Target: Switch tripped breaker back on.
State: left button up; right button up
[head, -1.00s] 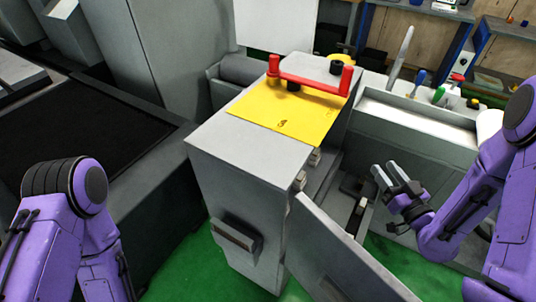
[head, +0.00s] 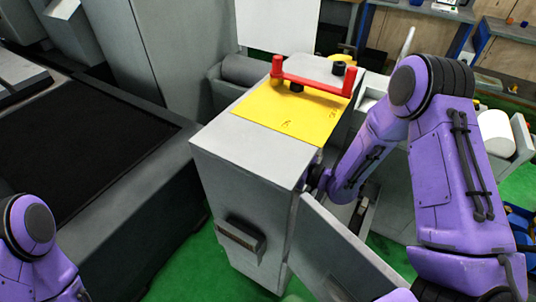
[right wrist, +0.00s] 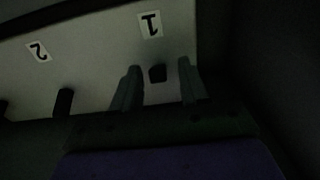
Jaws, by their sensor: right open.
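The grey cabinet (head: 240,190) stands in the middle of the head view with its door (head: 338,250) swung open. In the right wrist view, a pale breaker panel (right wrist: 95,62) carries labels "1" (right wrist: 150,25) and "2" (right wrist: 39,51), seen upside down. A short dark switch (right wrist: 157,73) sits by label 1. A longer-looking dark switch (right wrist: 63,102) is by label 2. My right gripper (right wrist: 160,66) is open, one finger on each side of switch 1; contact cannot be told. In the head view it is hidden by the cabinet and arm. My left gripper is out of view.
A yellow plate (head: 285,108) with a red handle (head: 312,84) is on the cabinet top. A dark handle (head: 240,236) projects from its front. The opened door stands close to my right arm. Another dark switch (right wrist: 3,108) shows at the panel's left edge. The wrist view is dim.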

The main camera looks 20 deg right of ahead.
jog(key=shift+w+a, duration=0.3)
jog(key=shift+w, duration=0.2)
grip_shut()
jog(key=r+g+h+p, duration=0.1)
jog(key=g+p, duration=0.1)
jog(key=p, duration=0.3)
jog(key=shift+s+r+h+p, duration=0.1)
jog(key=shift+r+h+p, duration=0.15)
jog(key=shift+h+p, duration=0.05)
jog(key=shift+d+f, duration=0.1)
jog(key=shift+f, duration=0.15)
grip_release()
jog(key=shift+s+d, duration=0.1)
jog(key=shift+s, duration=0.05)
